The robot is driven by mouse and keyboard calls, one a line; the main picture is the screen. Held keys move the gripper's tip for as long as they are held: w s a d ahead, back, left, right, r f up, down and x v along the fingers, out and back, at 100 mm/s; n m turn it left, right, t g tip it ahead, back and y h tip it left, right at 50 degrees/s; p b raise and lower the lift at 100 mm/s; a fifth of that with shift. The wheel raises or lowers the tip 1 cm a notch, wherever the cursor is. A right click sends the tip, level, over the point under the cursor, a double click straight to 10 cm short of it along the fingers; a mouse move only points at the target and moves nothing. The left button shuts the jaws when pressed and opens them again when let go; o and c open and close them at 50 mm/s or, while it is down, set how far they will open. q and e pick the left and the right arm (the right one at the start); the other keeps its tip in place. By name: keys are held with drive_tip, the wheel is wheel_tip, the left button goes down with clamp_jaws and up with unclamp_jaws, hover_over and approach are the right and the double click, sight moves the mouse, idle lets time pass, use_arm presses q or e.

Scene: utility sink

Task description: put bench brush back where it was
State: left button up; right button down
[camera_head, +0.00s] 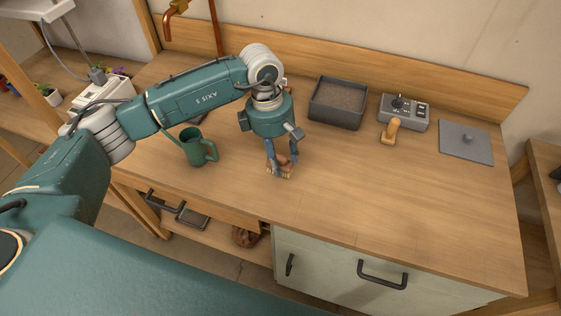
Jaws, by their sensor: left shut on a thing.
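My left gripper (282,156) points down over the middle of the wooden worktop. It is shut on a small brown thing with a pale lower edge, which looks like the bench brush (281,169). The fingers hide part of it. The brush is at or just above the worktop; I cannot tell whether it touches. My right gripper is not in view.
A green watering can (196,148) stands left of the gripper. Behind and right are a dark tray of soil (338,104), a grey control box (404,112), a small tan wooden tool (390,131) and a flat grey plate (466,143). The worktop's front right (420,200) is clear.

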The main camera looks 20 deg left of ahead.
sight(280, 165)
use_arm(q)
wheel_tip(280, 165, down, 3)
drive_tip(key=shift+r+p, duration=0.2)
drive_tip(key=shift+p, duration=0.15)
drive_tip(key=shift+f, duration=0.2)
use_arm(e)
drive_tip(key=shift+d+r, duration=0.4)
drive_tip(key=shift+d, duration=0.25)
use_arm(q)
drive_tip(key=shift+f+b, duration=0.25)
drive_tip(key=shift+b, duration=0.1)
drive_tip(key=o, duration=1.1)
drive_tip(key=shift+r, duration=0.1)
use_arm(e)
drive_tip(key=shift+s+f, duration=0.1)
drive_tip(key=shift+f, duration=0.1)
use_arm(q)
drive_tip(key=shift+r, duration=0.1)
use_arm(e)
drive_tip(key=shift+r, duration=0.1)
